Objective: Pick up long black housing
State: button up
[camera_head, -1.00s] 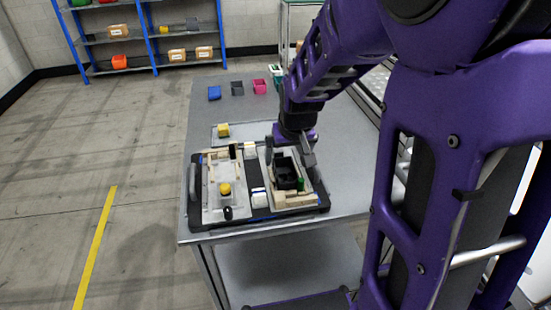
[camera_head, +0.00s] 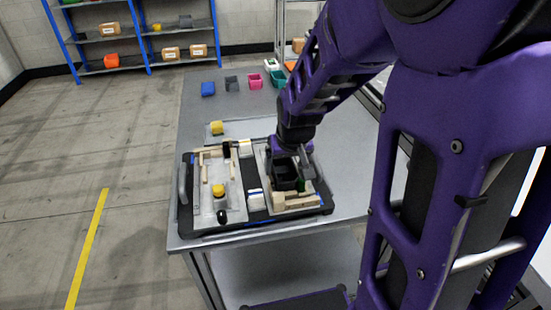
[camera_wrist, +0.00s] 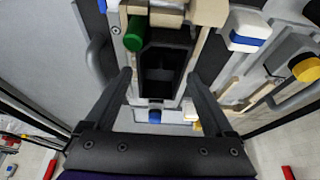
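The long black housing (camera_head: 285,178) is an open-topped black box. It sits in the light wooden fixture on the right half of the pallet (camera_head: 187,222). In the wrist view the housing (camera_wrist: 160,62) is in the upper middle, its dark compartments facing up at me. My gripper (camera_head: 291,158) is over the housing, pointing down. In the wrist view my gripper (camera_wrist: 159,76) is open, with one finger on each side of the housing. A gap shows between each finger and the housing walls. How deep the fingertips reach is hard to tell.
A green cylinder (camera_wrist: 134,33) stands close beside the housing. Wooden blocks (camera_head: 294,199) border the fixture. The left fixture holds a yellow knob (camera_head: 218,190) and a black part (camera_head: 222,215).

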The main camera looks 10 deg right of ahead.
jog(key=c, duration=1.2)
jog(key=shift+r, duration=0.1)
jog(key=shift+c, duration=0.3)
